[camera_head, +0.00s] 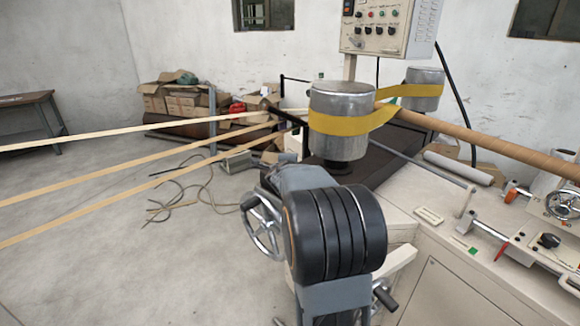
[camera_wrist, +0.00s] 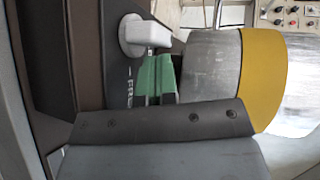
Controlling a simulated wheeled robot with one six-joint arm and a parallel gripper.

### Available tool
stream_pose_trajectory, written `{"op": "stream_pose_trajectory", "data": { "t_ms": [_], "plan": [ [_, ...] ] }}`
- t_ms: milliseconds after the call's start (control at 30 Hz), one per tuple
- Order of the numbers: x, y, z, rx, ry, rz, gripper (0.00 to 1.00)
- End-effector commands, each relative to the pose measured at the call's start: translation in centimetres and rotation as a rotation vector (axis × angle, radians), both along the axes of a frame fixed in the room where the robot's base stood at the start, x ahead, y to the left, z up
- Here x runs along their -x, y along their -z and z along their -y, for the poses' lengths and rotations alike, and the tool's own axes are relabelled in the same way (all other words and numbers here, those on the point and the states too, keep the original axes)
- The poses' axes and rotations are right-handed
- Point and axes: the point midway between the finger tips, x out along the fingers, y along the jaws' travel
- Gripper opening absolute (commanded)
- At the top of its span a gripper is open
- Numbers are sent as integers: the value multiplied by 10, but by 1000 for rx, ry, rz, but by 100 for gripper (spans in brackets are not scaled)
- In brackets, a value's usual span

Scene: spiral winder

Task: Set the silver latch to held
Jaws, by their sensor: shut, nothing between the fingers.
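In the wrist view, my gripper (camera_wrist: 157,76) shows as a narrow green and dark pair of fingers beyond the bolted dark strip. It looks shut, with nothing seen between the fingers. A pale rounded handle (camera_wrist: 146,33) is just beyond the fingertips; I cannot tell whether they touch it. I cannot tell whether this handle is part of the silver latch, and its setting is not readable. In the head view, my arm hides my gripper and the area behind it, close to the near metal drum (camera_head: 340,105).
A yellow belt (camera_head: 350,125) runs around the near drum and the far drum (camera_head: 425,76). A brown tube (camera_head: 480,140) runs right. Tan strips (camera_head: 150,185) cross the left side. A control box (camera_head: 388,27) stands behind. Red-tipped levers (camera_head: 511,195) and a handwheel (camera_head: 563,204) are at right.

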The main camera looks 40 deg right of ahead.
Motion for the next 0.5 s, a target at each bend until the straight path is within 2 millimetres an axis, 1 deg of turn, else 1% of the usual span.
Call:
{"op": "stream_pose_trajectory", "data": {
  "t_ms": [500],
  "plan": [
    [-15, 1, -18, -2, -19, -4, 0]
  ]
}}
